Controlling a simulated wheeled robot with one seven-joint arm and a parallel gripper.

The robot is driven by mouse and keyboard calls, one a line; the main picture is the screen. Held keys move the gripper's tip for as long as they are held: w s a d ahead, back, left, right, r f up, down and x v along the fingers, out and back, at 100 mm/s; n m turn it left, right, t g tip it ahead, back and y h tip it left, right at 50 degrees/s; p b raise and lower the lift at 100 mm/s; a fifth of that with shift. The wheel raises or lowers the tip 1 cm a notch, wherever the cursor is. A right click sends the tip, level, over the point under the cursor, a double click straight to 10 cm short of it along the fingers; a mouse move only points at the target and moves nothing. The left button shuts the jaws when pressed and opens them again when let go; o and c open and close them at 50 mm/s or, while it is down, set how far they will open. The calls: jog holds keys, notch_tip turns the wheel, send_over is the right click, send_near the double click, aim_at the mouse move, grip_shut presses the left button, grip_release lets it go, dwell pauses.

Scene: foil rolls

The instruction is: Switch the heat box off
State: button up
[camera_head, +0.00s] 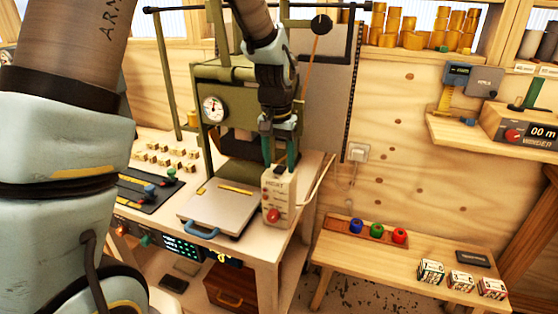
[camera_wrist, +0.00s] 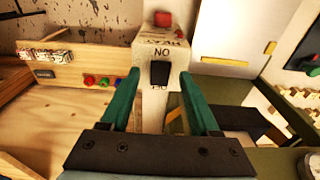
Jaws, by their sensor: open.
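The heat box (camera_head: 284,200) is a small cream box with a red round part (camera_head: 274,215) on its front. It stands at the right front corner of the machine's table. It also shows in the wrist view (camera_wrist: 150,45), upside down, with a black switch (camera_wrist: 160,74) on its top face between "ON" and a partly hidden second label. I cannot tell which way the switch is tipped. My gripper (camera_head: 279,160) is open and points down just above the box. Its green fingers show left and right of the switch in the wrist view (camera_wrist: 160,84), with nothing between them.
A pale plate with a blue handle (camera_head: 202,231) lies left of the box. The green press frame with a gauge (camera_head: 214,109) rises behind. A low bench (camera_head: 345,262) at the right holds coloured spools and small boxes. A wall outlet (camera_head: 357,152) is behind.

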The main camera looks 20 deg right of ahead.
aim_at(278, 171)
notch_tip(278, 171, up, 11)
jog(key=b, duration=0.2)
jog(key=shift+s+a+f, duration=0.15)
jog(key=shift+s+a, duration=0.2)
jog(key=w+a+f+n, duration=0.1)
jog(key=a+f+n, duration=0.15)
jog(key=a, duration=0.55)
jog(key=w+a+f+n, duration=0.1)
jog(key=a+f, duration=0.3)
jog(key=a, duration=0.5)
jog(key=s+a+f+n, duration=0.2)
jog(key=s+a, duration=0.1)
jog(key=a, duration=0.3)
jog(key=s+a+f+n, duration=0.2)
jog(key=a+f, duration=0.1)
jog(key=a, duration=0.4)
jog(key=shift+s+t+y, duration=0.3)
jog(key=shift+s+t, duration=0.1)
